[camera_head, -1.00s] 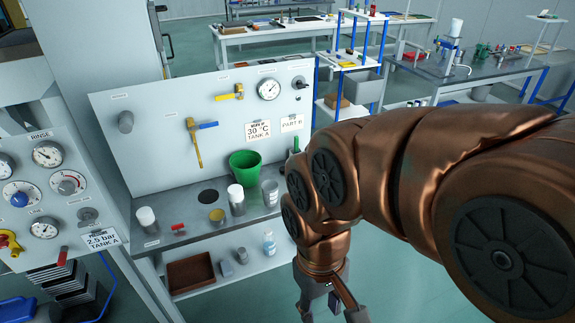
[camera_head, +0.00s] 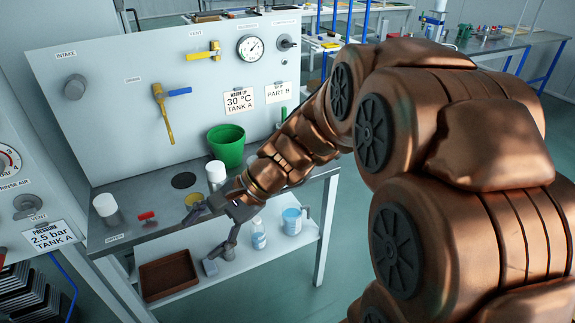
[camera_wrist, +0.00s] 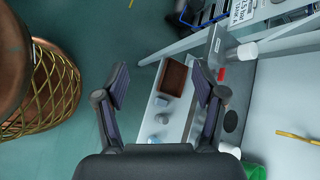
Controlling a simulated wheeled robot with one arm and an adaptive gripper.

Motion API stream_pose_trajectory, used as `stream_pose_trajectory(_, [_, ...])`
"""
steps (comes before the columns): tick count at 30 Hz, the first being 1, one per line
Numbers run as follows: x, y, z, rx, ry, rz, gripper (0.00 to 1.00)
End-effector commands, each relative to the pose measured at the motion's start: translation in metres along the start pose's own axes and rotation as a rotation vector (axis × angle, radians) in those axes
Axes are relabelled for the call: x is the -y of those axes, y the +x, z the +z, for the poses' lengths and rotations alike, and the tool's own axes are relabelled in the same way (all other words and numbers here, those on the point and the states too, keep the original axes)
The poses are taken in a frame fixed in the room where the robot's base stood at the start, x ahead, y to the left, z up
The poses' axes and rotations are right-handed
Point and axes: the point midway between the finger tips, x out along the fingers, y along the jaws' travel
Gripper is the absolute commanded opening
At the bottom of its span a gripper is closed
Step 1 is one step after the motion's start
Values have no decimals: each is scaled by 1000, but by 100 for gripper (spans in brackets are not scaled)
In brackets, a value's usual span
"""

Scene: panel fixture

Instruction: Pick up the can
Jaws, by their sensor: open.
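My gripper (camera_head: 212,236) is open and empty at the front edge of the metal counter, its fingers spread; the wrist view shows both fingers (camera_wrist: 161,82) with nothing between them. A small round can with a yellow top (camera_head: 193,200) stands on the counter just beyond one finger, partly covered by it. A white-lidded cylinder (camera_head: 215,172) stands behind my wrist, and another (camera_head: 107,208) stands at the counter's left; it also shows in the wrist view (camera_wrist: 243,52). I cannot tell which of these the task calls the can.
A green bucket (camera_head: 226,146) stands near the upright panel (camera_head: 100,120) with its valves and gauge. The lower shelf holds a brown tray (camera_head: 167,276), a bottle (camera_head: 258,233) and a bluish cup (camera_head: 291,221).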

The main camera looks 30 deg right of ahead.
Motion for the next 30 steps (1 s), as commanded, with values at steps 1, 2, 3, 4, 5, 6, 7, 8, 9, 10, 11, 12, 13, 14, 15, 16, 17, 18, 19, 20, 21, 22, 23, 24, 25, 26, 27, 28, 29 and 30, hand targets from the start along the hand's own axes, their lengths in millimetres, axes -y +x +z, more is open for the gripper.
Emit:
stream_pose_trajectory(1, [4, 12, -29, 9, 73, -70, 70])
stream_pose_trajectory(2, [11, 12, -40, 14, 114, -113, 70])
stream_pose_trajectory(3, [20, 12, -55, 22, 167, -170, 70])
stream_pose_trajectory(4, [27, 11, -67, 28, 208, -213, 70])
stream_pose_trajectory(5, [33, 10, -80, 35, 248, -256, 70])
stream_pose_trajectory(6, [40, 8, -98, 44, 304, -313, 70])
stream_pose_trajectory(7, [45, 5, -111, 50, 343, -358, 70])
stream_pose_trajectory(8, [50, 2, -125, 57, 381, -402, 70])
stream_pose_trajectory(9, [55, -3, -144, 66, 433, -461, 70])
stream_pose_trajectory(10, [59, -8, -160, 73, 472, -506, 70])
stream_pose_trajectory(11, [62, -13, -175, 81, 511, -551, 70])
stream_pose_trajectory(12, [65, -21, -196, 90, 560, -614, 70])
stream_pose_trajectory(13, [67, -28, -212, 97, 596, -661, 70])
stream_pose_trajectory(14, [68, -35, -228, 104, 631, -707, 70])
stream_pose_trajectory(15, [67, -45, -251, 116, 681, -771, 70])
stream_pose_trajectory(16, [66, -53, -268, 125, 716, -818, 70])
stream_pose_trajectory(17, [64, -61, -284, 134, 751, -865, 70])
stream_pose_trajectory(18, [61, -73, -306, 145, 793, -926, 70])
stream_pose_trajectory(19, [58, -82, -320, 154, 823, -970, 70])
stream_pose_trajectory(20, [54, -90, -335, 163, 852, -1013, 70])
stream_pose_trajectory(21, [49, -101, -353, 175, 888, -1067, 70])
stream_pose_trajectory(22, [45, -109, -366, 184, 912, -1103, 70])
stream_pose_trajectory(23, [41, -117, -377, 191, 932, -1137, 70])
stream_pose_trajectory(24, [36, -126, -389, 200, 955, -1179, 70])
stream_pose_trajectory(25, [32, -133, -397, 206, 970, -1205, 70])
stream_pose_trajectory(26, [29, -139, -404, 212, 983, -1231, 70])
stream_pose_trajectory(27, [25, -145, -412, 218, 997, -1256, 70])
stream_pose_trajectory(28, [23, -149, -417, 222, 1005, -1273, 70])
stream_pose_trajectory(29, [21, -152, -420, 225, 1012, -1285, 70])
stream_pose_trajectory(30, [19, -156, -424, 228, 1019, -1299, 70])
